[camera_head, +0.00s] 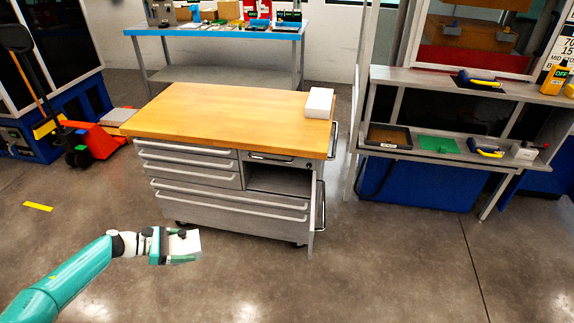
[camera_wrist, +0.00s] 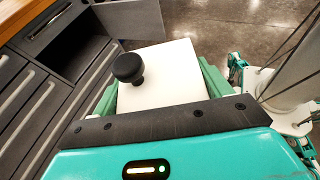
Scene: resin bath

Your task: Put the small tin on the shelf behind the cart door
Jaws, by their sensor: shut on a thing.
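My gripper (camera_head: 176,247) is shut on the small tin (camera_head: 188,243), a white square-sided tin. I hold it above the floor, in front of the cart's left drawers and apart from them. In the wrist view the tin (camera_wrist: 165,75) sits between the green fingers, with a black knob on its near face. The cart (camera_head: 180,118) has a wooden top and grey drawers. Its open compartment (camera_head: 280,180) is at the upper right of its front. The cart door (camera_head: 319,206) stands swung open at the right; it also shows in the wrist view (camera_wrist: 130,18). The compartment's inside is dark.
A red pallet truck (camera_head: 95,140) stands left of the cart. A grey bench (camera_head: 420,80) with trays stands at the right, and a blue-topped table (camera_head: 220,30) behind. The floor in front is clear.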

